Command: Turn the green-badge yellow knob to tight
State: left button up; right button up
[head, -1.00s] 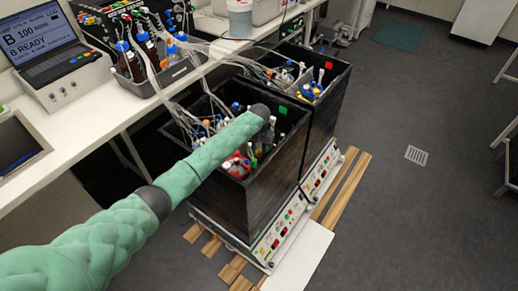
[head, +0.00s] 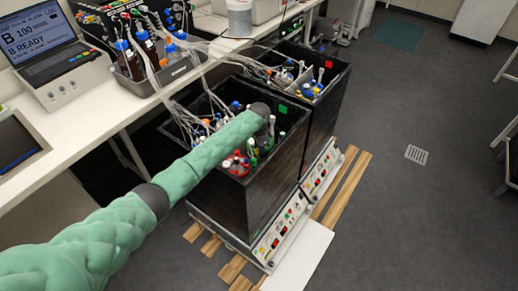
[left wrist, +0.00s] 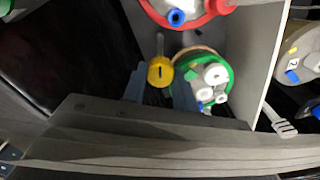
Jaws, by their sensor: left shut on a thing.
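The yellow knob (left wrist: 160,72) with a dark slot mark shows in the left wrist view, beside a vessel lid with a green rim (left wrist: 224,72) and white and blue fittings. My left gripper (left wrist: 159,78) is shut on the yellow knob, with one grey-blue finger on each side of it. In the head view my left arm reaches over the near black box (head: 225,205), which has a green square badge (head: 282,109) on its inner wall. The wrist hides the knob there. My right gripper is not in view.
A red-rimmed lid (left wrist: 190,20) lies close by in the left wrist view. A second black box (head: 325,112) stands behind the near one. Tubes run from the bench (head: 130,105) into both boxes. The floor (head: 420,210) to the right is mostly clear.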

pick_arm(q)
jog(key=shift+m, duration=1.2)
jog(key=o, duration=1)
jog(key=shift+c, duration=0.2)
jog(key=shift+r, duration=0.1)
jog(key=shift+r+b, duration=0.25)
jog(key=shift+b, duration=0.15)
notch_tip(320, 180, up, 6)
jog(key=shift+f+b, duration=0.1)
jog(key=shift+b, duration=1)
jog(key=shift+r, duration=0.7)
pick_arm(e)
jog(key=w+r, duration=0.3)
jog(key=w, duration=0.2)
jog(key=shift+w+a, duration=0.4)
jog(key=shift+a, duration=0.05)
